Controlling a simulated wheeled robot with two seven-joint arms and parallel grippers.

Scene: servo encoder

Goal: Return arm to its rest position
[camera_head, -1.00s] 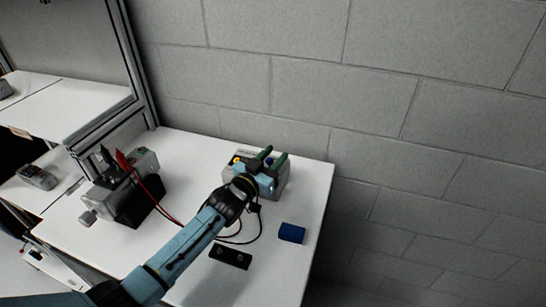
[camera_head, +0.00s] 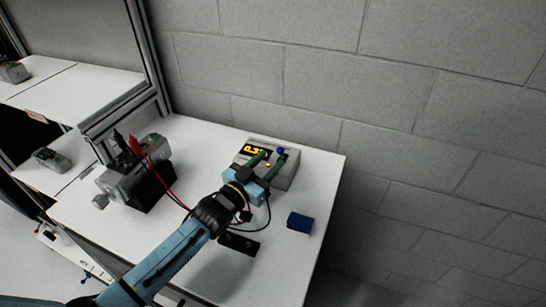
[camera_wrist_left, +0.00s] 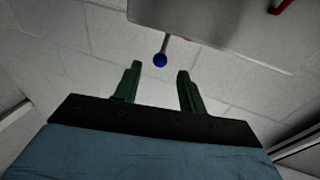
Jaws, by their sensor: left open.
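My left arm comes in from the lower left of the head view. Its gripper (camera_head: 272,158), with two green fingers, is open and empty, in front of and partly over a grey box (camera_head: 283,178). The box has a lit yellow display (camera_head: 255,149), partly covered by the gripper, and a blue knob (camera_head: 281,150) near the fingertips. In the left wrist view, the open fingers (camera_wrist_left: 159,70) have the blue ball-ended lever (camera_wrist_left: 160,60) in line between their tips. The lever hangs from the box (camera_wrist_left: 225,25); contact cannot be told. My right gripper is not in view.
A grey and black motor unit (camera_head: 135,180) with red and black clips and leads stands at left on the white table (camera_head: 215,145). A blue block (camera_head: 300,222) and a black flat piece (camera_head: 238,243) lie near the arm. A brick wall rises behind.

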